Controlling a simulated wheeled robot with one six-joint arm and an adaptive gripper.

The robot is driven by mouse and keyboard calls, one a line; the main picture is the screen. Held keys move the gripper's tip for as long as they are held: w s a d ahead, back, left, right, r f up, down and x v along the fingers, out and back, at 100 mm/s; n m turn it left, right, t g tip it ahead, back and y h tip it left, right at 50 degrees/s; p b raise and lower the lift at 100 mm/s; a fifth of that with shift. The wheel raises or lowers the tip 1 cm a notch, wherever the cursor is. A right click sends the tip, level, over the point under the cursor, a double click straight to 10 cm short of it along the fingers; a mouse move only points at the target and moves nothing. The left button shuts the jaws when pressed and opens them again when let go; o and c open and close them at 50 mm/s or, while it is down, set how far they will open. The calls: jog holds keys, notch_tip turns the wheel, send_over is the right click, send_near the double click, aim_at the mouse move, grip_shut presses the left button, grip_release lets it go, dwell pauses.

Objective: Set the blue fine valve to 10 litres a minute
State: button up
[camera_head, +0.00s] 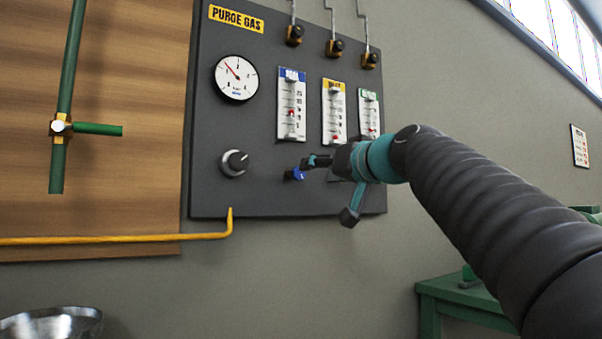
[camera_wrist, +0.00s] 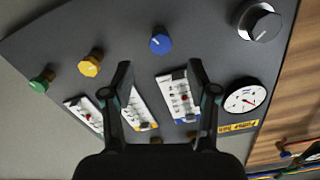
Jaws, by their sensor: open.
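The blue fine valve knob (camera_head: 297,174) sits low on the dark purge gas panel, below the blue-labelled flow meter (camera_head: 291,108). This meter shows a red float around the middle of its scale; the numbers are too small to read surely. In the wrist view the blue knob (camera_wrist: 161,41) has a pale pointer mark and lies ahead of my gripper (camera_wrist: 160,70), centred between its two spread fingers but beyond their tips. My gripper (camera_head: 309,163) is open and empty, close to the knob in the head view. I see no finger clearly touching it.
The yellow knob (camera_wrist: 90,64) and green knob (camera_wrist: 42,81) are left of the blue one in the wrist view. A large black-and-silver knob (camera_head: 234,163) and a round gauge (camera_head: 236,78) are on the panel's left. A yellow pipe (camera_head: 120,239) runs below left.

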aim_at(300, 173)
jog(key=p+x, duration=0.2)
jog(key=x, duration=0.7)
jog(key=shift+a, duration=0.1)
grip_shut()
jog(key=shift+m, duration=0.9)
grip_release()
